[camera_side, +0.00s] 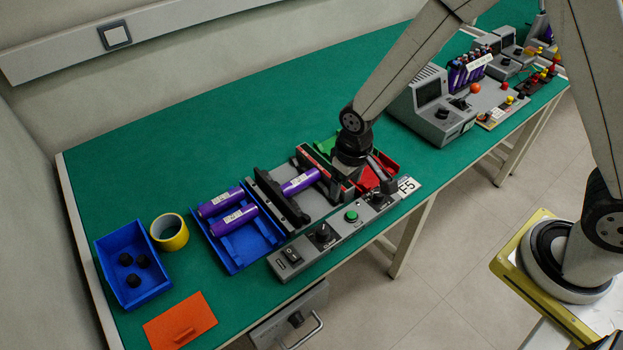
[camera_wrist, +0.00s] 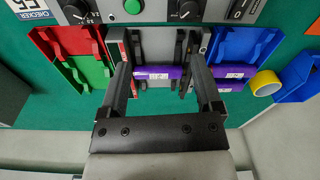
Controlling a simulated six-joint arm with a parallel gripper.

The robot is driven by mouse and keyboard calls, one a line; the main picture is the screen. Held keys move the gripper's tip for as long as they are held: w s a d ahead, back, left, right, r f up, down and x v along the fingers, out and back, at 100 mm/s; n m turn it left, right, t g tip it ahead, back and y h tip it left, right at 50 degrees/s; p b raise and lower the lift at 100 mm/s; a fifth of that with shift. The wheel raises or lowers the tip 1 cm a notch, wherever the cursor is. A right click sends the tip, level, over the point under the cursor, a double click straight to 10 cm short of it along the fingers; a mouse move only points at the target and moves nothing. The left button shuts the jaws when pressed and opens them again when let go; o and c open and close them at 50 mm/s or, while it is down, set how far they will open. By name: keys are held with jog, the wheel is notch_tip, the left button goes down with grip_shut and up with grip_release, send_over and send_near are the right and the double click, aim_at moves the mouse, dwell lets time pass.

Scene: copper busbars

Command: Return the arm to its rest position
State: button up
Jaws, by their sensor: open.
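My gripper (camera_side: 380,178) is at the right end of the checker (camera_side: 318,245) in the side view, with the arm reaching down from the upper right. In the wrist view my gripper (camera_wrist: 162,65) has its two black fingers wide apart and holds nothing. A purple cell (camera_side: 300,182) lies in the checker's grey bed; in the wrist view this cell (camera_wrist: 158,72) shows between the fingers, which are clear of its ends as far as I can tell. My fingers and wrist hide part of the checker and of the red tray (camera_side: 388,183).
A blue tray (camera_side: 238,262) with two purple cells stands left of the checker. Further left are a yellow cup (camera_side: 169,233), a blue bin (camera_side: 122,239) with black pieces and an orange lid (camera_side: 180,320). A green tray (camera_wrist: 92,72) adjoins the red one. Grey instruments (camera_side: 432,103) stand right.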

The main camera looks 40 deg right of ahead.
jog(key=s+d+r+m+t, duration=0.1)
jog(key=s+d+r, duration=0.8)
jog(key=d, duration=0.1)
jog(key=shift+s+r+t, duration=0.25)
jog(key=shift+r+t, duration=0.05)
jog(key=shift+t, duration=0.1)
